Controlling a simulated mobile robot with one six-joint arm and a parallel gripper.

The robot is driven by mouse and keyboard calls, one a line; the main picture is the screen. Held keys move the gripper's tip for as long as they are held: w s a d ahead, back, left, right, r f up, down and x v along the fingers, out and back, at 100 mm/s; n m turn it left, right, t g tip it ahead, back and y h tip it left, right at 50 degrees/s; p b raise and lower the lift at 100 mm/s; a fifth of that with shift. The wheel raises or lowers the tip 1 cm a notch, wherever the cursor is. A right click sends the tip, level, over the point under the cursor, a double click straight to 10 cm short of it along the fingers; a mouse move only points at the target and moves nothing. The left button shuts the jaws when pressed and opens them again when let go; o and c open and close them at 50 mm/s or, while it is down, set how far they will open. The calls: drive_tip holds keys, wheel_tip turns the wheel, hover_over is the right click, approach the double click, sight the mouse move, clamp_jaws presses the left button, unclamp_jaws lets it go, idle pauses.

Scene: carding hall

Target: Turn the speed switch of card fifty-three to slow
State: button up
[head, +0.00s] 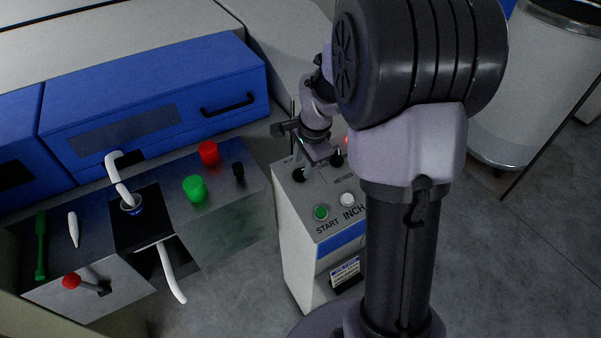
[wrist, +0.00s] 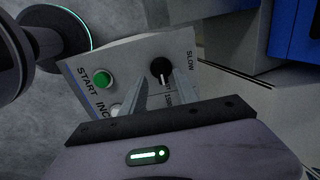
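The control box (head: 330,201) carries the speed switch, a black knob (head: 299,174) on its top panel. In the wrist view the knob (wrist: 162,70) shows a pale pointer mark directed down the picture, with the word SLOW to its right. Other lettering by the knob is partly hidden by a finger. My gripper (head: 301,155) is above the far end of the panel. In the wrist view its fingers (wrist: 158,88) are apart, one on each side of the knob's near edge. I cannot tell whether they touch it.
A green START button (head: 321,213) and white INCH button (head: 347,199) are nearer on the panel. A second black knob (head: 337,159) is to the right. A grey console (head: 235,215) with red and green buttons stands at left. A blue drawer front (head: 160,105) is behind it.

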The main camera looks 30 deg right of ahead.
sight(301, 170)
drive_tip(key=shift+b+x, duration=0.35)
drive_tip(key=shift+x, duration=1.45)
drive_tip(key=shift+w+r, duration=0.1)
drive_tip(key=shift+c, duration=0.5)
clamp_jaws()
